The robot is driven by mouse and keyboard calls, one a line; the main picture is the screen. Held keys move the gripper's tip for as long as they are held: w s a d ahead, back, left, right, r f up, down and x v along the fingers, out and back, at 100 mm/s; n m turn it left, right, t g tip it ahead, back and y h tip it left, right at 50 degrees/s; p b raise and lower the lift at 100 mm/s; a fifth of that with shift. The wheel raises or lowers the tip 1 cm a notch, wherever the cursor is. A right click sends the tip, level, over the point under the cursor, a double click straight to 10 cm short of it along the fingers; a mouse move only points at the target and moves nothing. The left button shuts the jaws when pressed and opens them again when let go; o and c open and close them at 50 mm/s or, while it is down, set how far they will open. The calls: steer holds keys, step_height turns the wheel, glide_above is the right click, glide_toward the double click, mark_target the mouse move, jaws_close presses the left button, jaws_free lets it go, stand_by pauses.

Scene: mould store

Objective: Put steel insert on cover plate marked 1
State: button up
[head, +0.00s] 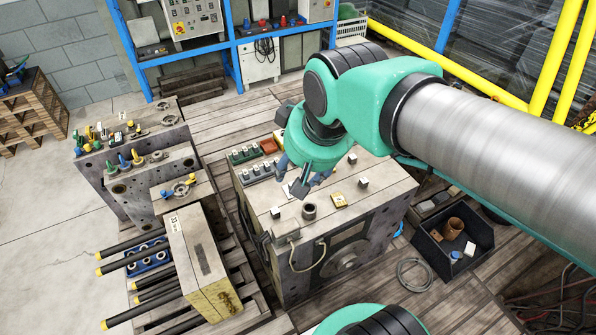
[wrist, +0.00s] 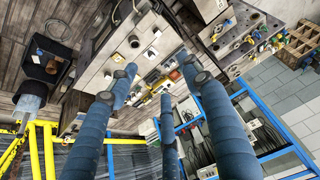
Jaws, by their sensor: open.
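My gripper (head: 304,182) hangs over the top of a big grey mould block (head: 385,190), its blue fingers apart and empty; they also show spread in the wrist view (wrist: 152,88). Several small dark blocks with pale tops stand apart on the block, one at the front left (head: 275,212), one at the right (head: 362,184) and one farther back (head: 351,158). I cannot tell which is the steel insert. A dark round bushing (head: 310,211) stands near the front edge; it also shows in the wrist view (wrist: 133,41). No plate marked 1 is readable.
A yellow piece (head: 340,200) lies right of the bushing. A plate (head: 197,250) with dark rods stands left. A black bin (head: 481,232) is on the floor at right.

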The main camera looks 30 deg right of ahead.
steer(key=shift+t, duration=0.3)
steer(key=s, duration=0.3)
steer(key=s+a, duration=0.1)
steer(key=s, duration=0.1)
